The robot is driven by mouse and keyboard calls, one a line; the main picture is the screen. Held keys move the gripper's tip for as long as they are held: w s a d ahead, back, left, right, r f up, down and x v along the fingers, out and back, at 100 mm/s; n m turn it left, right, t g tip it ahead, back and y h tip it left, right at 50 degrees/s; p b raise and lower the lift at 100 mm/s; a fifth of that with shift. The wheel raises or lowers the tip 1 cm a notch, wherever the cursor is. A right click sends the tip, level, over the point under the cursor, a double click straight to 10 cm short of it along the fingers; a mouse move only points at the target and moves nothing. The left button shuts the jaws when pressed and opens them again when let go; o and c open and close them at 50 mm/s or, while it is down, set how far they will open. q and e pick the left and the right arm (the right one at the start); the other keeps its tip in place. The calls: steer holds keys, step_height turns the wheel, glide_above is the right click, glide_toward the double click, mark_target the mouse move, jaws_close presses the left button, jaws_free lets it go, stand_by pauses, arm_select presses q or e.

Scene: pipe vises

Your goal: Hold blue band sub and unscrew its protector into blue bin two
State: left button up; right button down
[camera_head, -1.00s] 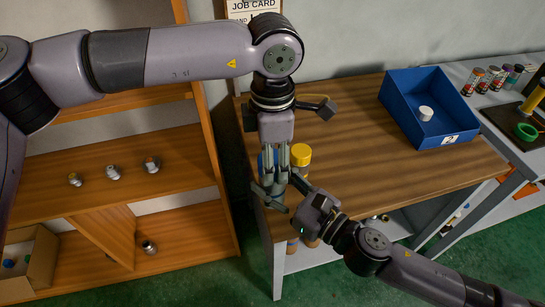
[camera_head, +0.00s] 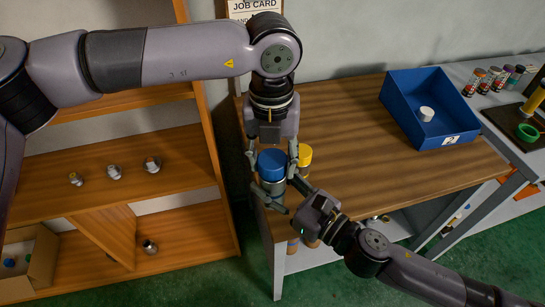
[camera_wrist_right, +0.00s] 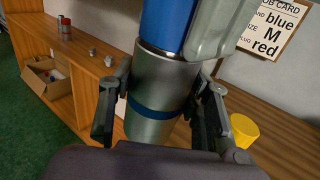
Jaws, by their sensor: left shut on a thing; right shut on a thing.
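The steel blue band sub (camera_wrist_right: 165,75) stands upright with its blue band (camera_wrist_right: 155,108) low on the body in the right wrist view. Its blue protector (camera_head: 271,160) sits on top and also shows in the right wrist view (camera_wrist_right: 167,22). My left gripper (camera_head: 272,176) comes down from above, its fingers shut on the protector from both sides. My right gripper (camera_wrist_right: 160,105) is shut around the steel body below; in the head view its fingers are partly hidden. Blue bin two (camera_head: 399,112), labelled 2, stands at the back right of the table with a white cap inside.
The wooden table (camera_head: 350,150) is clear between there and the bin. Shelves with several metal fittings (camera_head: 114,172) stand at left. A job card (camera_head: 253,6) hangs behind.

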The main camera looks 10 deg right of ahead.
arm_select(q)
steer(key=shift+w+r, duration=0.2)
steer(key=shift+r, duration=0.05)
arm_select(e)
steer(key=shift+s+a+r, duration=0.1)
arm_select(q)
steer(key=shift+r, duration=0.75)
steer(key=shift+s+r, duration=0.15)
steer(key=shift+r, duration=0.1)
